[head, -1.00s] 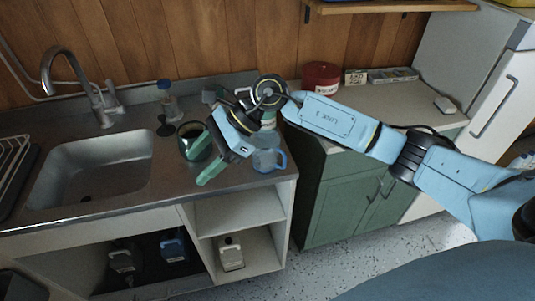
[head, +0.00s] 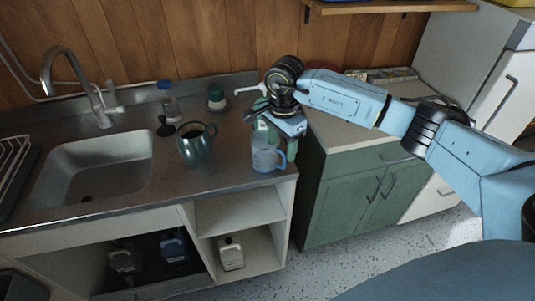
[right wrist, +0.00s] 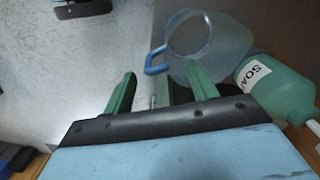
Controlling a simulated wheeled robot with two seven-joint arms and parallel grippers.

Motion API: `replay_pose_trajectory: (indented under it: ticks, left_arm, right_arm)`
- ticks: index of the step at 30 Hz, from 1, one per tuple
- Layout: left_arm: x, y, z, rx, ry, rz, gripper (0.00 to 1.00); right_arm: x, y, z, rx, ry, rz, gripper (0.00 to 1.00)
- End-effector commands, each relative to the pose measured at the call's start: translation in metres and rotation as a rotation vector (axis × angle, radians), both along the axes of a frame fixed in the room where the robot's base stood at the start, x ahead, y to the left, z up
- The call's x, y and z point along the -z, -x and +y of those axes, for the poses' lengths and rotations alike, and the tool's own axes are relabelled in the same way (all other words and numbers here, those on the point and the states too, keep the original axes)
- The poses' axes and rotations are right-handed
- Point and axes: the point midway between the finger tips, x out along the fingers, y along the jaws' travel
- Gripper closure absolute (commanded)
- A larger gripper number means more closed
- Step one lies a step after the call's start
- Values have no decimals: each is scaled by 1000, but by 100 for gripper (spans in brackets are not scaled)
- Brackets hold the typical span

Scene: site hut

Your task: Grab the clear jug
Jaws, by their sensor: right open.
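The clear jug (head: 266,159), see-through with a blue tint and a blue handle, stands upright near the right end of the steel counter. My right gripper (head: 275,138) is just above and behind it in the head view, open and empty. In the right wrist view the green fingers (right wrist: 162,88) are spread apart. The jug (right wrist: 230,42) lies beyond the right finger, which overlaps its lower part, and its handle shows between the fingertips' directions. I cannot tell if a finger touches it. My left gripper is not in view.
A green soap bottle (right wrist: 283,92) with a white pump stands close beside the jug. A dark green mug (head: 196,145) stands to the left, before a small green-capped container (head: 216,98). The sink (head: 92,165) is farther left. The counter between mug and jug is clear.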

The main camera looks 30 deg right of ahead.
Motion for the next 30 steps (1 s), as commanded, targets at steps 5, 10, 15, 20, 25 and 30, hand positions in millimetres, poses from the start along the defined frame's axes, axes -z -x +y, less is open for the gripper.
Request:
replay_pose_trajectory:
  ticks: [5,10,15,20,25,30]
  left_arm:
    - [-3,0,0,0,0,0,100]
    - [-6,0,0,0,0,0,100]
    - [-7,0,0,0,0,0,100]
    - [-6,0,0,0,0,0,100]
    - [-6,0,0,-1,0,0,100]
    - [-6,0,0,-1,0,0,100]
  right_arm:
    - [16,3,0,0,0,3,42]
    - [41,5,1,0,-3,1,42]
    - [54,5,1,0,-2,-2,42]
    - [54,5,1,-1,-2,-2,42]
    - [54,5,1,0,-2,-2,58]
    - [54,5,0,0,-1,-2,80]
